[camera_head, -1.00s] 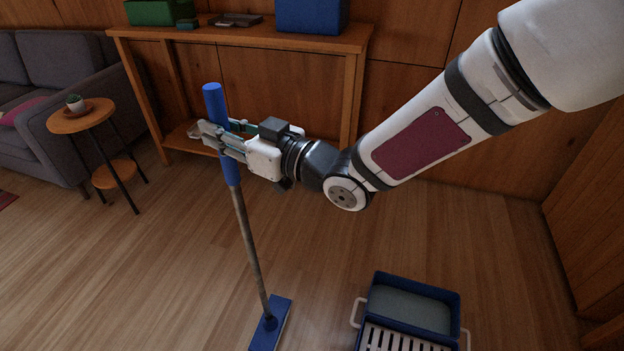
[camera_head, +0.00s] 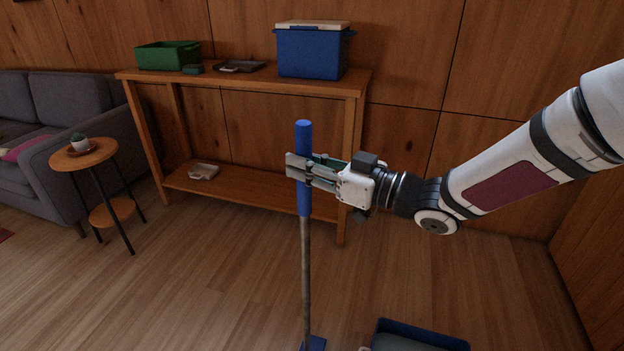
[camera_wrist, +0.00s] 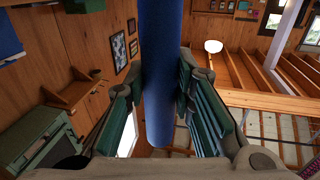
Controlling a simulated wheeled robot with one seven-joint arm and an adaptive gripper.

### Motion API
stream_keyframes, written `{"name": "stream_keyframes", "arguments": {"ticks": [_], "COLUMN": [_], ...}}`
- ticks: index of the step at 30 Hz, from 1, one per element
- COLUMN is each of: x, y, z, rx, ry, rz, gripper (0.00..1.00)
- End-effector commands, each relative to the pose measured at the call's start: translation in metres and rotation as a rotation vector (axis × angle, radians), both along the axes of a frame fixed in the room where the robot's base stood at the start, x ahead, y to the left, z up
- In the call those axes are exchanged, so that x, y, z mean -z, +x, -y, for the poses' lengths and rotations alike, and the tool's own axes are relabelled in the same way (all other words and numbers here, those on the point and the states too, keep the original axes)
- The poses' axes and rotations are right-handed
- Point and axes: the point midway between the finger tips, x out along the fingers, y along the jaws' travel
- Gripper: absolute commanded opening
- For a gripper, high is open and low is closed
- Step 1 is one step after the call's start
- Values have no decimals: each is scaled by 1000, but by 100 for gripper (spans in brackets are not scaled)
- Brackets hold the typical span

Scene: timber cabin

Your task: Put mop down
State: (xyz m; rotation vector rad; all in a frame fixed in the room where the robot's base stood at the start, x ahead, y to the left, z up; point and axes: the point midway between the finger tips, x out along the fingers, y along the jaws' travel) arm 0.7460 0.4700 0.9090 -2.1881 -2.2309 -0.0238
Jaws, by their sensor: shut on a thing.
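The mop (camera_head: 306,265) stands upright in the middle of the head view, with a blue grip at the top, a thin grey-brown pole and a blue head at the bottom edge of the picture. My gripper (camera_head: 302,170) is shut around the blue grip, a little below its top end. In the wrist view the blue grip (camera_wrist: 160,75) runs between the two green-padded fingers. Most of the mop head lies outside the head view, so I cannot tell whether it touches the floor.
A wooden shelf unit (camera_head: 240,82) stands behind the mop, bearing a blue cool box (camera_head: 312,54) and a green crate (camera_head: 166,56). A blue mop bucket (camera_head: 415,335) is at the bottom right. A round side table (camera_head: 83,154) and grey sofa (camera_head: 85,100) are left. Floor between is clear.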

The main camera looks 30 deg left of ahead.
Motion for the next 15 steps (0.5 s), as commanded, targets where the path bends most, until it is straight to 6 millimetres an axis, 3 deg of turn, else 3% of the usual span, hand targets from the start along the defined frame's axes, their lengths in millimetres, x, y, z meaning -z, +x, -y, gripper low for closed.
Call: {"name": "stream_keyframes", "arguments": {"ticks": [5, 15], "x": [0, 33], "y": [9, 9], "z": [7, 7], "rx": [2, -1], "ry": [1, 1], "rz": [3, 1], "gripper": [0, 0]}}
